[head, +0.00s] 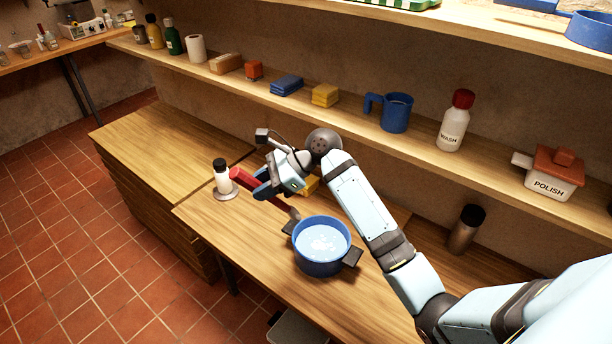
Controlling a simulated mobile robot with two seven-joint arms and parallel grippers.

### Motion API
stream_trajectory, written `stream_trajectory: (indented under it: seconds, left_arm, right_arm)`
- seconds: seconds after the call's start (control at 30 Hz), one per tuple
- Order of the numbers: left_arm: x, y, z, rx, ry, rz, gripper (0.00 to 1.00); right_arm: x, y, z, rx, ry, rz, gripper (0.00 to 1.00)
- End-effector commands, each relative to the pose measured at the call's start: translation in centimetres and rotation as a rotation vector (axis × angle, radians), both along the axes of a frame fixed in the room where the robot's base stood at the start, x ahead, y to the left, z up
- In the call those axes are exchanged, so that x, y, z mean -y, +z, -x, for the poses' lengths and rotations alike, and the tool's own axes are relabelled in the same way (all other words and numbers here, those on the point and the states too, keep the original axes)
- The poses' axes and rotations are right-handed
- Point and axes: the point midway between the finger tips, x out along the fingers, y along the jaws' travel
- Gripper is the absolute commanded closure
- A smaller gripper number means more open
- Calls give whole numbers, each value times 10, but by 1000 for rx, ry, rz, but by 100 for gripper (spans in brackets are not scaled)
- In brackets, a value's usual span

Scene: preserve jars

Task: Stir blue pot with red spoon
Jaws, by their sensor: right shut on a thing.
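The blue pot (320,266) stands on the wooden counter with pale blue, frothy liquid inside and dark handles at both sides. My right gripper (268,186) is shut on the red spoon (246,180), up and to the left of the pot. The spoon is tilted: its thick red end points to the upper left, and its dark far end comes down close to the pot's left rim and handle. That end appears to be outside the liquid; whether it touches the rim I cannot tell. My left gripper is not in view.
A white shaker-like bottle (221,176) on a round base stands left of the spoon. A yellow item (311,185) is partly hidden behind my gripper. A dark-capped flask (465,230) stands at the right. The shelf above holds a blue mug (396,113) and bottles. The left counter is bare.

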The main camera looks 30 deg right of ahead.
Motion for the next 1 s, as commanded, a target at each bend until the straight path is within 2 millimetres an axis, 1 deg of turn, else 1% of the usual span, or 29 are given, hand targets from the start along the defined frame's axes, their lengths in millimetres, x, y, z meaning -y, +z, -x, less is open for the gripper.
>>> stream_trajectory:
  seconds: [0.03, 0.1, 0.17, 0.2, 0.3, 0.43, 0.5, 0.6, 0.93, 1.0]
  left_arm:
    - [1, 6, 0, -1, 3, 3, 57]
    - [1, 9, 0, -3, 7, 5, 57]
    - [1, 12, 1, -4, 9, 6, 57]
    - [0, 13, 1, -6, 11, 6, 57]
    - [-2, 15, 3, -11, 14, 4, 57]
    - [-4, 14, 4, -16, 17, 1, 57]
    - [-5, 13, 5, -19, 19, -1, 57]
    - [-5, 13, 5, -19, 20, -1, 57]
    - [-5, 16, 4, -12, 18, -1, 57]
    - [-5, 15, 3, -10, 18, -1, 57]
  right_arm:
    - [9, 0, -1, 19, -114, -59, 100]
    - [26, -3, -6, 65, -279, -132, 100]
    - [43, -8, -8, 111, -408, -183, 100]
    - [55, -12, -9, 142, -484, -210, 100]
    - [81, -24, -8, 215, -638, -259, 100]
    - [104, -35, -4, 281, -753, -291, 100]
    - [111, -39, -2, 300, -782, -296, 100]
    - [115, -41, -2, 312, -799, -300, 100]
    - [114, -40, -1, 312, -795, -301, 100]
    - [115, -43, -1, 311, -795, -301, 100]
